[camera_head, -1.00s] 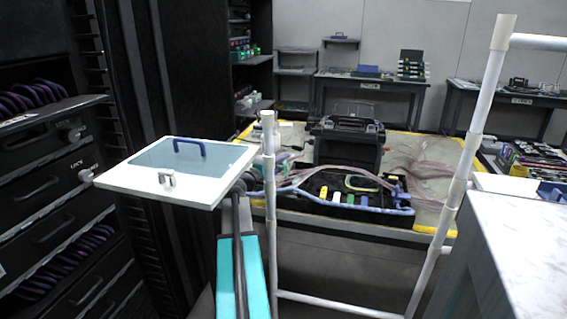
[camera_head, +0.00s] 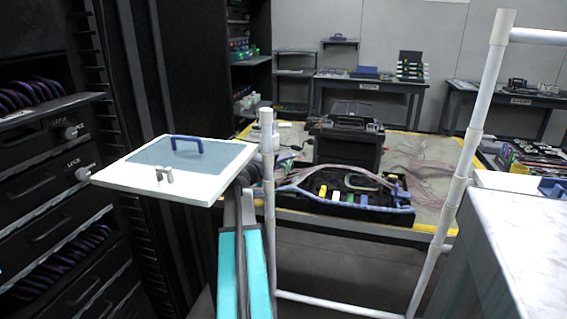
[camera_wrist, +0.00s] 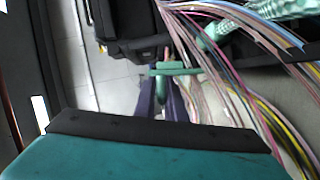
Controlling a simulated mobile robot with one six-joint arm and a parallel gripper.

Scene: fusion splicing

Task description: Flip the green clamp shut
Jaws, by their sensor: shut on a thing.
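A green T-shaped piece (camera_wrist: 176,69), which looks like the green clamp, shows in the wrist view near the edge of a black case. My gripper (camera_wrist: 163,98) has its dark bluish fingers close together on the stem of this piece, just below its crossbar. The exact contact is small and blurred. In the head view a small green piece (camera_head: 349,197) sits in a row with yellow, white and blue ones in the black tray (camera_head: 300,203). My gripper is hidden there.
Pink, white and yellow cables (camera_wrist: 225,75) run close beside my gripper. A white-framed panel with a blue handle (camera_head: 187,145) stands at left. A white pipe frame (camera_head: 455,190) is in front of the yellow-edged table (camera_head: 427,180). A black toolbox (camera_head: 347,143) stands behind the tray.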

